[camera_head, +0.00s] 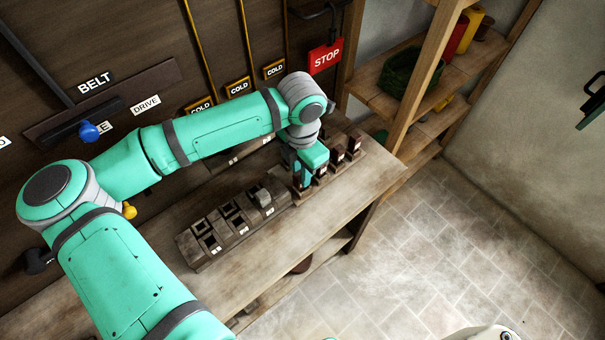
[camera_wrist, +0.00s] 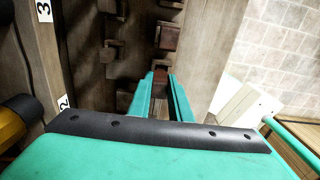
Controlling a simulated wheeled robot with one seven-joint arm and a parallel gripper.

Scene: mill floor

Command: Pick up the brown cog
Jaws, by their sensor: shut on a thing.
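My gripper (camera_head: 303,182) points down at the wooden rack on the bench in the head view. In the wrist view, my gripper's two green fingers (camera_wrist: 163,88) are close together, shut on a small reddish-brown block (camera_wrist: 160,75), which I take to be the brown cog. Only its top shows between the fingertips. I cannot tell whether it still touches its slot. In the head view the fingers and wrist mostly hide it. Similar dark brown blocks (camera_head: 337,157) stand upright in the rack just right of my gripper.
A second wooden holder (camera_head: 232,225) with dark square slots and a grey block (camera_head: 260,196) lies left of my gripper. The wall behind carries COLD labels and a red STOP sign (camera_head: 325,57). Shelves (camera_head: 410,95) stand at the right. The bench's front strip (camera_head: 290,235) is clear.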

